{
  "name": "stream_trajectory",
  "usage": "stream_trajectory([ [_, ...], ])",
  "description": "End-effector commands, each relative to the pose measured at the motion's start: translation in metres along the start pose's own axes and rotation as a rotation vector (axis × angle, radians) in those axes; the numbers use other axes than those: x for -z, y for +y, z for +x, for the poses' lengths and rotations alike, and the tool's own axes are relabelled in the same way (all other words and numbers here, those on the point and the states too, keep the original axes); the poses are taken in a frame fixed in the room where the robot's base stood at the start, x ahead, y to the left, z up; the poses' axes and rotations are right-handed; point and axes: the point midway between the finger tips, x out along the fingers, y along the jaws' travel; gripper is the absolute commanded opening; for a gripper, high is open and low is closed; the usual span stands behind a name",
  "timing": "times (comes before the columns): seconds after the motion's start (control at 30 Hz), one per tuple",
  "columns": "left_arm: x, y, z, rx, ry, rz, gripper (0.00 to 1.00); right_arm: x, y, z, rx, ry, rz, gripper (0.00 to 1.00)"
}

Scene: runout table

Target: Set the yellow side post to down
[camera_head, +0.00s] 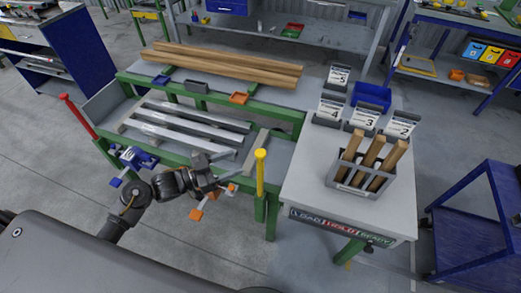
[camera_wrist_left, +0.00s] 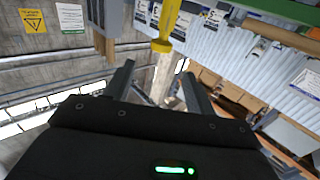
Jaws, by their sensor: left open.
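The yellow side post (camera_head: 260,174) stands upright at the near right corner of the green runout table, with a round knob on top. In the left wrist view the yellow post (camera_wrist_left: 169,26) shows ahead of the gap between the fingers, knob towards the camera. My left gripper (camera_head: 231,166) is open and empty, just left of the post and apart from it. Its two fingers also show spread in the wrist view (camera_wrist_left: 157,80). A red side post (camera_head: 76,116) leans at the table's left end. My right gripper is not in view.
Metal bars (camera_head: 185,128) and wooden beams (camera_head: 225,66) lie on the runout table (camera_head: 285,113). Blue (camera_head: 138,158) and orange (camera_head: 197,214) fittings sit along its near side. A white side table (camera_head: 310,195) with a grey crate (camera_head: 358,193) of wood pieces stands right of the post.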

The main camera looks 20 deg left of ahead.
Motion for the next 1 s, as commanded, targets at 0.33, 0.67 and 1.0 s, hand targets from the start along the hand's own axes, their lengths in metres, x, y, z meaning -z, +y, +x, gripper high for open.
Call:
stream_trajectory([
  [0.33, 0.003, -0.001, 0.059, 0.003, 0.002, -0.003, 0.55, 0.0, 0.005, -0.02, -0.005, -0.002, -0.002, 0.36],
  [0.67, 0.0, -0.001, 0.1, 0.003, -0.001, -0.001, 0.55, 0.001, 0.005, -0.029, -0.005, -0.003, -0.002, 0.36],
  [1.0, -0.001, -0.001, 0.104, 0.003, -0.002, 0.001, 0.55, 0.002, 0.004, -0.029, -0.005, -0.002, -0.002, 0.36],
])
